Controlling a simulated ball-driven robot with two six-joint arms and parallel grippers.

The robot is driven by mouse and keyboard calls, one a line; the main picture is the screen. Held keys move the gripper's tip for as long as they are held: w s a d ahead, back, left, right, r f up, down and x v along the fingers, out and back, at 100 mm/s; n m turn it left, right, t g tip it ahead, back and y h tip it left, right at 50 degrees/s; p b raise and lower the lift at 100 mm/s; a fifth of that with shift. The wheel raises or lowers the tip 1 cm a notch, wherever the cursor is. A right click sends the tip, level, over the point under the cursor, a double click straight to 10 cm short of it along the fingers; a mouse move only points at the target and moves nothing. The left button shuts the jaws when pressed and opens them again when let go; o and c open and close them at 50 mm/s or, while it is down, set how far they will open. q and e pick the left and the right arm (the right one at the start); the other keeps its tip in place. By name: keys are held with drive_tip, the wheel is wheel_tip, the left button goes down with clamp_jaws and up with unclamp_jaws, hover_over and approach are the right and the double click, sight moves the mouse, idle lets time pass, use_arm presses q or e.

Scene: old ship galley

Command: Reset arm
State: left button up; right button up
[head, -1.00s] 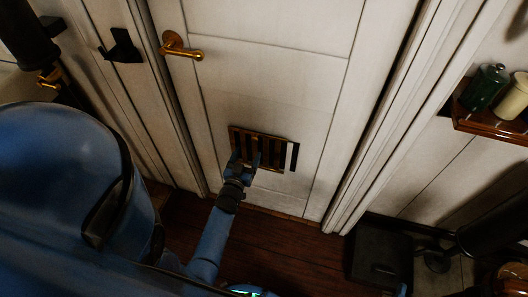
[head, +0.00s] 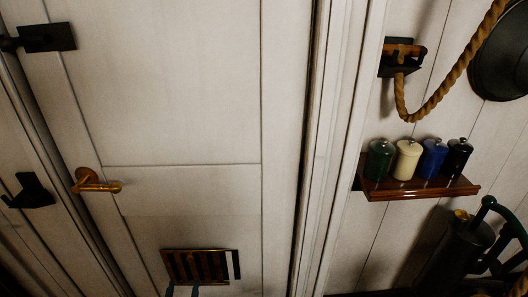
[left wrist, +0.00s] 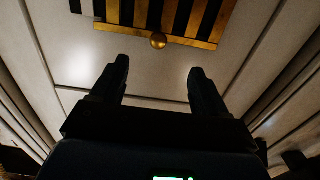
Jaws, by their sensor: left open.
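My left gripper (left wrist: 158,85) is open and empty in the left wrist view, its two dark fingers spread apart. Beyond the fingers is a brass slatted vent (left wrist: 165,38) with a small round knob at its edge. In the head view only the fingertips of my left gripper (head: 182,291) show, at the bottom edge just below the vent (head: 200,267) in the white door (head: 190,90). I cannot tell whether they touch the vent. My right gripper is not in view.
A brass door handle (head: 95,182) sticks out at the left of the door. To the right, a small wooden shelf (head: 415,190) holds several lidded canisters (head: 407,158). A rope (head: 440,93) hangs above it. A dark cylindrical object (head: 455,250) stands at lower right.

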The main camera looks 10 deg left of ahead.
use_arm(q)
drive_tip(key=s+d+r+m+h+p, duration=0.1)
drive_tip(key=s+d+r, duration=0.5)
drive_tip(key=s+r, duration=0.4)
drive_tip(key=s+d+r+m+h+p, duration=0.1)
drive_tip(key=s+d+r+h, duration=0.1)
drive_tip(key=s+d+r, duration=0.5)
drive_tip(key=s+r, duration=0.3)
drive_tip(key=r, duration=0.1)
drive_tip(key=shift+s+d+h, duration=0.2)
drive_tip(key=shift+d+h, duration=0.05)
drive_tip(key=shift+h, duration=0.05)
drive_tip(key=shift+r, duration=0.1)
